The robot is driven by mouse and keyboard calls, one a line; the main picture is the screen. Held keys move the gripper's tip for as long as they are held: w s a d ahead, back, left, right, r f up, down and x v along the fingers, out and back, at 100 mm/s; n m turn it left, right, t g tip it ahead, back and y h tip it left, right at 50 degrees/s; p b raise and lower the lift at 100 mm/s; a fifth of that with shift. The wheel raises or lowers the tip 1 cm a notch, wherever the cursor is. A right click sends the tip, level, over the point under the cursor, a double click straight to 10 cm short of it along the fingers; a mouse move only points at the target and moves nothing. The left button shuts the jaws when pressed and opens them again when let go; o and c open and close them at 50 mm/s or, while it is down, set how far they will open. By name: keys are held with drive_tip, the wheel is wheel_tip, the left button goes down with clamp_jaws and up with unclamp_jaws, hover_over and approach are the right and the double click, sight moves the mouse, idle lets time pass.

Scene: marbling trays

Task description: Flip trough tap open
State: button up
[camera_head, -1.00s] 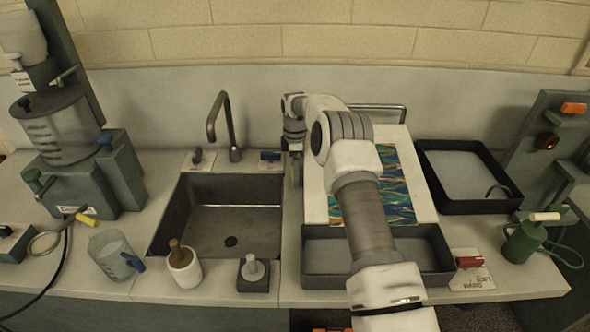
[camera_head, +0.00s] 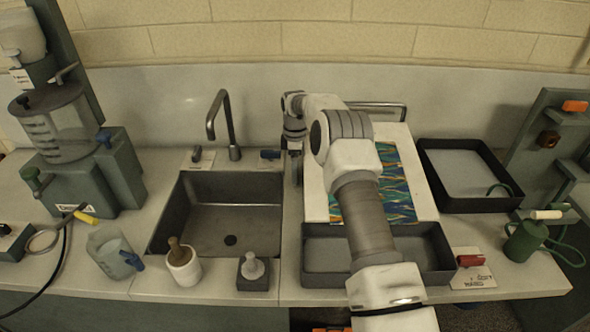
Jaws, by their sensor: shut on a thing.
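The dark sink tap (camera_head: 222,122) stands behind the sink, its curved spout over the basin. A small dark lever (camera_head: 197,154) is on its left and a small blue lever (camera_head: 270,154) on its right. My gripper (camera_head: 295,178) points down at the sink's back right corner, just right of the blue lever. Its jaws are shut, apparently on the blue lever; the contact is too small and dark to make out. No water shows from the spout.
The sink basin (camera_head: 240,219) looks empty. A patterned sheet (camera_head: 398,190) lies on a white board (camera_head: 415,150) beneath my arm. A black tray (camera_head: 480,207) is at the right. A mortar (camera_head: 184,272), a clear jug (camera_head: 108,255) and a weight (camera_head: 252,268) line the front.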

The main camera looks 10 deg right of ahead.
drive_tip(key=o, duration=1.1)
drive_tip(key=shift+c, duration=0.2)
drive_tip(key=shift+r, duration=0.1)
wheel_tip(320, 180, up, 17)
drive_tip(key=shift+r+p, duration=0.15)
drive_tip(key=shift+p, duration=0.3)
